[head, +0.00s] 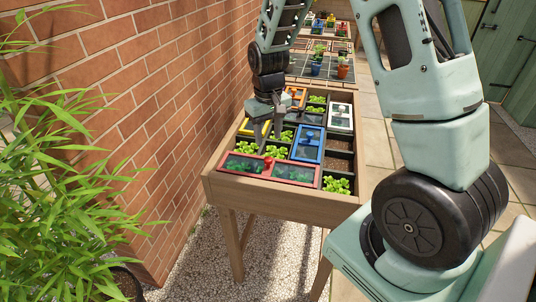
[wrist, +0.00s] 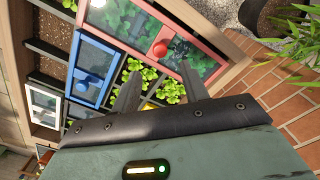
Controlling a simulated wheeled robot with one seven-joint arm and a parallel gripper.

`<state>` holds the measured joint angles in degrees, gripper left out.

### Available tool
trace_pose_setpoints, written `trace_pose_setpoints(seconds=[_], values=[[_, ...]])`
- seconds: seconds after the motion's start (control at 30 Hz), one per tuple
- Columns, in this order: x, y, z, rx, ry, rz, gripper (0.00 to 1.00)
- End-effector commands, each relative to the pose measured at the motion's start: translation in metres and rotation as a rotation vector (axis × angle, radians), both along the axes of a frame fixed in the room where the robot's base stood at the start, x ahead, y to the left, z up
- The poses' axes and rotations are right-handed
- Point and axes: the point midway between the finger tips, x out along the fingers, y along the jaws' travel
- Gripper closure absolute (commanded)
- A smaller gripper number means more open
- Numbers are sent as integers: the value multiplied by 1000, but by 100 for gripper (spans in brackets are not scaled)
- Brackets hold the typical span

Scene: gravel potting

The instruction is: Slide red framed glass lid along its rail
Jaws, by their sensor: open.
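The red framed glass lid (head: 292,173) lies across the front end of the wooden planter box (head: 285,195), with seedlings showing through its glass. Its red knob (head: 268,160) stands near the middle of the lid. In the wrist view the lid (wrist: 196,62) fills the top, and its knob (wrist: 160,48) appears just beyond the gap between my fingertips. My gripper (head: 265,138) is over the box behind the red lid. It is open and empty, and its two fingers (wrist: 156,76) look apart from the knob.
A blue framed lid (head: 308,146) lies just behind the red one. White (head: 340,117), yellow (head: 252,127) and orange (head: 296,96) lids lie farther back. Open cells hold seedlings or soil. A brick wall (head: 150,90) runs close along the left; a bushy plant (head: 50,190) stands front left.

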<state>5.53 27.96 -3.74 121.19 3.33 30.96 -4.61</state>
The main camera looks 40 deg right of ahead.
Motion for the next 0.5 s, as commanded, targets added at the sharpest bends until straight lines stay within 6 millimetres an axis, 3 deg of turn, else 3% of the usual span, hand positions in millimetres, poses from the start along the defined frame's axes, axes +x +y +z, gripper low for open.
trace_pose_setpoints(seconds=[0.2,0.5], values=[[-1,0,-45,0,4,-1,56],[0,0,-77,0,1,1,56]])
